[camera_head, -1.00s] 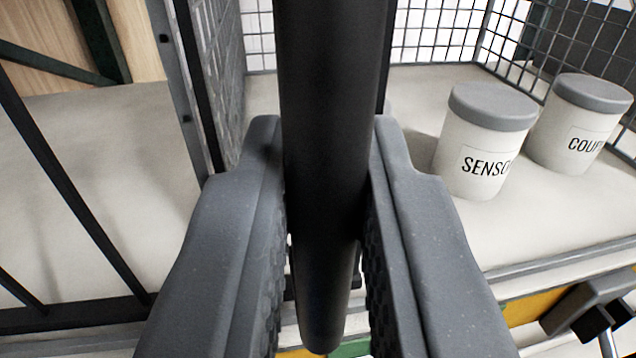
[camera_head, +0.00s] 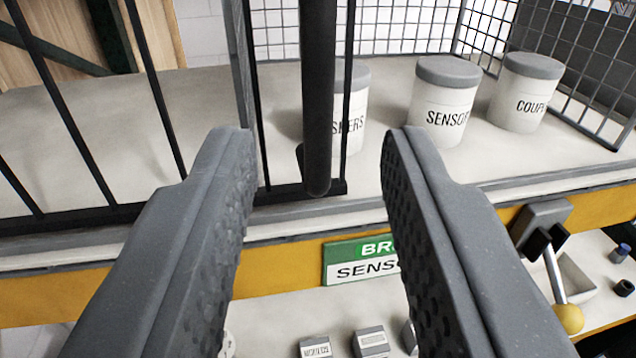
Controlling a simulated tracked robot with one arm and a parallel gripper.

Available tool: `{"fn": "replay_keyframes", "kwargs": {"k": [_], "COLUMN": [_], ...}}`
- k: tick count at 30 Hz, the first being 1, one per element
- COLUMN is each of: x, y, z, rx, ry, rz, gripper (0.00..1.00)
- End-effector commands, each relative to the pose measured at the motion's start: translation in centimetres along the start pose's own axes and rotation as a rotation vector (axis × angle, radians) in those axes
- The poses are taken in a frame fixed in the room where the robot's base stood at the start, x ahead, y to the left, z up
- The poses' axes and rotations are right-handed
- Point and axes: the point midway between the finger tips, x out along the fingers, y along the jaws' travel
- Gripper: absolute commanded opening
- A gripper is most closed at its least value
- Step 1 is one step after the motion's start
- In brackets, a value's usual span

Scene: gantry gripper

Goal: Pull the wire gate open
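The wire gate (camera_head: 97,212) is a black barred frame at the left and middle, standing in front of part of the wire cage. Its thick black vertical handle bar (camera_head: 318,100) hangs near its right edge. My gripper (camera_head: 312,160) is open, with one grey ridged finger on each side of the handle. Both fingers are clear of the bar, with gaps on the left and right. The gate's right edge stands in front of one white jar, so the cage's right part shows unobstructed. The handle's top is out of view.
White jars with grey lids stand on the shelf: one marked SENSO (camera_head: 443,105), one marked COUP (camera_head: 525,95), and one partly hidden (camera_head: 352,110). A yellow shelf edge (camera_head: 275,285) bears a green and white label (camera_head: 362,262). A lever with a yellow knob (camera_head: 568,318) is at right. Small boxes (camera_head: 370,342) lie below.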

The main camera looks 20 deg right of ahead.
Motion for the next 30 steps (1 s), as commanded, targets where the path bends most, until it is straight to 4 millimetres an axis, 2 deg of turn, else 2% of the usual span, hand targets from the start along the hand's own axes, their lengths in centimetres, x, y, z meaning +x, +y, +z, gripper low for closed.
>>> {"fn": "replay_keyframes", "kwargs": {"k": [4, 10, 25, 30], "x": [-2.4, -3.9, -4.1, -3.6], "y": [0.1, 0.0, 0.0, 0.9], "z": [0.1, 0.1, 0.0, -0.3], "rx": [0.0, -0.001, -0.002, -0.047], "ry": [0.001, -0.001, -0.001, 0.004], "rz": [0.002, 0.001, 0.001, 0.013], "gripper": [0.32, 0.32, 0.32, 0.32]}}
